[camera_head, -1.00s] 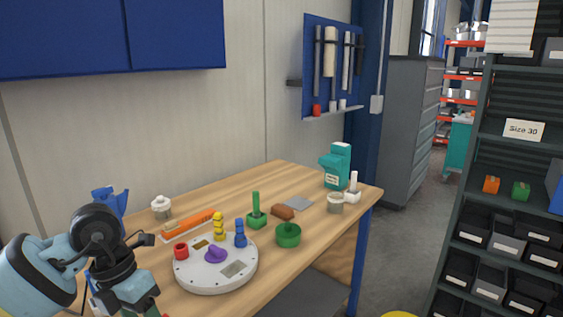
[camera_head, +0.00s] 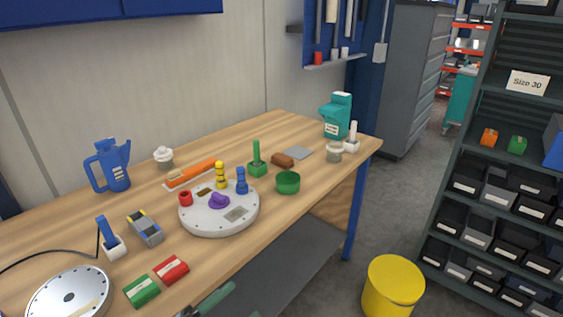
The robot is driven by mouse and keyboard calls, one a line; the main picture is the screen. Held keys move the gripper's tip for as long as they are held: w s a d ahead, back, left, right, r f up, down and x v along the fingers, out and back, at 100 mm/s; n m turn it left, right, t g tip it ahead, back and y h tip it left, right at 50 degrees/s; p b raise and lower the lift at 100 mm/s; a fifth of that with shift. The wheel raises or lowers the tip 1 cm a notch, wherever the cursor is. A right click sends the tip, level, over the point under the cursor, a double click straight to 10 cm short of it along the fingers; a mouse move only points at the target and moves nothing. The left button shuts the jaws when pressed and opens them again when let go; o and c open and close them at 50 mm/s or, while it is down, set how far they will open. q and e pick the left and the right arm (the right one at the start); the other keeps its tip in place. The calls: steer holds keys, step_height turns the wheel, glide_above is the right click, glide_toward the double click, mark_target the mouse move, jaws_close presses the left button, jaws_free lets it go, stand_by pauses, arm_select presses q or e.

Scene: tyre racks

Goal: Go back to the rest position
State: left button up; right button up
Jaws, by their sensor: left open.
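My left gripper (camera_head: 212,299) shows only in part at the bottom edge of the head view, in front of the workbench's near edge. Its teal-grey fingers are apart and nothing shows between them. Most of the gripper and its arm is below the picture. My right gripper is out of view. The wooden workbench (camera_head: 330,165) runs from the lower left to the middle right. A round white board (camera_head: 205,222) with coloured pieces stands on it, beyond the gripper.
A green box (camera_head: 142,291) and a red box (camera_head: 171,269) lie near the bench's front edge, close to the gripper. A white disc (camera_head: 68,298) lies at lower left. A blue jug (camera_head: 109,167) stands behind. A yellow bin (camera_head: 392,288) is on the floor; dark shelving (camera_head: 484,167) stands right.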

arm_select(q)
steer(key=s+a+f+n+t+y, duration=0.1)
steer(key=s+a+f+n+y, duration=0.3)
steer(key=f+n+y, duration=0.3)
steer(key=s+a+f+n+t+y, duration=0.1)
steer(key=s+a+f+n+y, duration=0.25)
steer(key=f+n+y, duration=0.45)
steer(key=s+a+f+n+g, duration=0.3)
steer(key=s+f+g, duration=0.3)
steer(key=s+f, duration=0.5)
steer(key=s+a, duration=0.1)
steer(key=s, duration=0.2)
steer(key=shift+f+y+p, duration=0.3)
steer(key=shift+p, duration=0.1)
steer(key=shift+s+a, duration=0.1)
